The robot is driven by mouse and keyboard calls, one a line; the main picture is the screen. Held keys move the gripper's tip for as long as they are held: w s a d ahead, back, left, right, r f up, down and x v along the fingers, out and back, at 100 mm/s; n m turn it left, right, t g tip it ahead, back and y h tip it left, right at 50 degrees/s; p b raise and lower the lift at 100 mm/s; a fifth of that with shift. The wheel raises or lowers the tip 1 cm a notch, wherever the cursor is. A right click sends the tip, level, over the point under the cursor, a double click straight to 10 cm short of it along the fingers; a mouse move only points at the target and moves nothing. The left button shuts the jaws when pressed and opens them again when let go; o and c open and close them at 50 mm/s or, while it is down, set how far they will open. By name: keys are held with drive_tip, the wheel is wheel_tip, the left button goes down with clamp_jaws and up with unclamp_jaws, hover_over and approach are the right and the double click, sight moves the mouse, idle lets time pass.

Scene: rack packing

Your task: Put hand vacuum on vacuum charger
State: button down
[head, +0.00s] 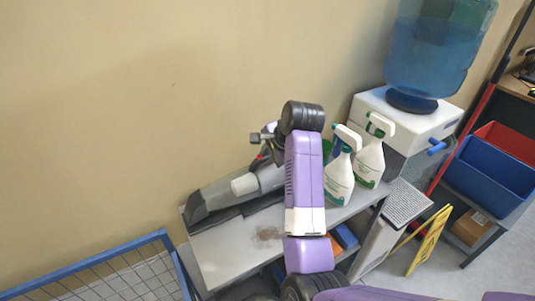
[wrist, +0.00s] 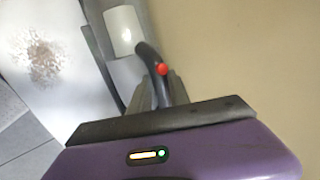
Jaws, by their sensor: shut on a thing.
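The hand vacuum (head: 216,199) is grey with a dark nozzle and a pale cylinder. It lies lengthwise along the back of the grey shelf, nozzle toward the left. A flat dark piece (head: 228,214) under and beside it looks like the vacuum charger; I cannot tell whether the vacuum is touching it or fully seated. In the wrist view my gripper (wrist: 158,90) is shut on the dark curved handle of the vacuum (wrist: 148,56), close to a red button. In the head view my arm hides the handle end and most of the gripper.
The shelf top (head: 225,252) has a brown stain and is clear at the front. Two spray bottles (head: 339,178) (head: 370,160) stand right of my arm, near a water dispenser (head: 410,120). A wall is close behind. A blue wire-mesh frame (head: 95,258) stands front left.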

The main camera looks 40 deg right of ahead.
drive_tip(key=shift+f, duration=0.45)
idle(0.6)
drive_tip(key=c, duration=1.2)
unclamp_jaws()
drive_tip(key=shift+o, duration=0.3)
drive_tip(key=shift+f, duration=0.2)
drive_tip(key=b+v, duration=0.1)
drive_tip(key=v, duration=0.7)
